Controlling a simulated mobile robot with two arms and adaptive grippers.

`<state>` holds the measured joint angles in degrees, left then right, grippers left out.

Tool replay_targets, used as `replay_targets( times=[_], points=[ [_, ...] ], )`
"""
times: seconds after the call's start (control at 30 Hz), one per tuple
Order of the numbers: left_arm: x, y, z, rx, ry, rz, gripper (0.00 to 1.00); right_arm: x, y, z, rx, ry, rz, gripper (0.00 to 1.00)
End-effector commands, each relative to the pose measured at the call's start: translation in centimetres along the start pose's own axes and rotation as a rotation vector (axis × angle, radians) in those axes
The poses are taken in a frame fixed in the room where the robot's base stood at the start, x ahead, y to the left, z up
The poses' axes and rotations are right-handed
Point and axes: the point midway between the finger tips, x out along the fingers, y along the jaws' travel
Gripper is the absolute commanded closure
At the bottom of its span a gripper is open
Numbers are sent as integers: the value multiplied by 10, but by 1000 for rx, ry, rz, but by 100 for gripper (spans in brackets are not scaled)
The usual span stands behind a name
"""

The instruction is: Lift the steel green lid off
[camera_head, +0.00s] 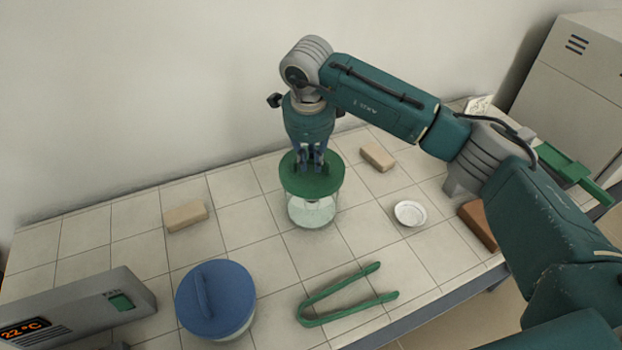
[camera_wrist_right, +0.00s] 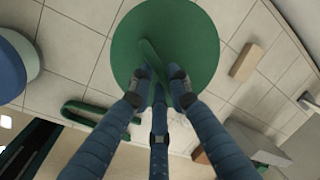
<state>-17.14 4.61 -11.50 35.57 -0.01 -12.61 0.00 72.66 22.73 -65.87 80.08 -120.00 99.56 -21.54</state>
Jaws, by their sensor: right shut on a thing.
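The green lid (camera_head: 312,180) is a round disc over a clear glass jar (camera_head: 312,211) in the middle of the tiled bench. In the head view the lid is level and at the top of the jar; I cannot tell whether it touches the rim. My right gripper (camera_head: 311,166) points down from above and is shut on the lid's handle. In the right wrist view the fingers (camera_wrist_right: 160,88) close around the bar handle on the lid (camera_wrist_right: 190,40). The jar's rim is hidden under the lid. My left gripper is not in view.
A blue-lidded pot (camera_head: 214,298) stands front left, with green tongs (camera_head: 345,297) to its right. A small white dish (camera_head: 410,213), tan blocks (camera_head: 186,216) (camera_head: 378,156) and a brown brick (camera_head: 478,224) lie around. A grey 22 °C unit (camera_head: 85,305) stands left.

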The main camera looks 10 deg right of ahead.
Motion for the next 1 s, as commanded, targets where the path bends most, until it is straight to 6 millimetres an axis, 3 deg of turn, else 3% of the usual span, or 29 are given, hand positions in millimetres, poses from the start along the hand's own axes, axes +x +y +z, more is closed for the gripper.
replay_targets(
  times=[0.2, 0.4, 0.6, 1.0],
  points=[
    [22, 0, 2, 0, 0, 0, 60, -61, -13, 1, 1, -3, -6, 100],
    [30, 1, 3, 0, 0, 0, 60, -103, -20, 1, -1, -3, -4, 100],
    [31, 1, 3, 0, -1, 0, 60, -124, -24, 0, 0, -2, -1, 100],
    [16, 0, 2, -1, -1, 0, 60, -146, -29, 0, 0, 0, 0, 100]
  ],
)
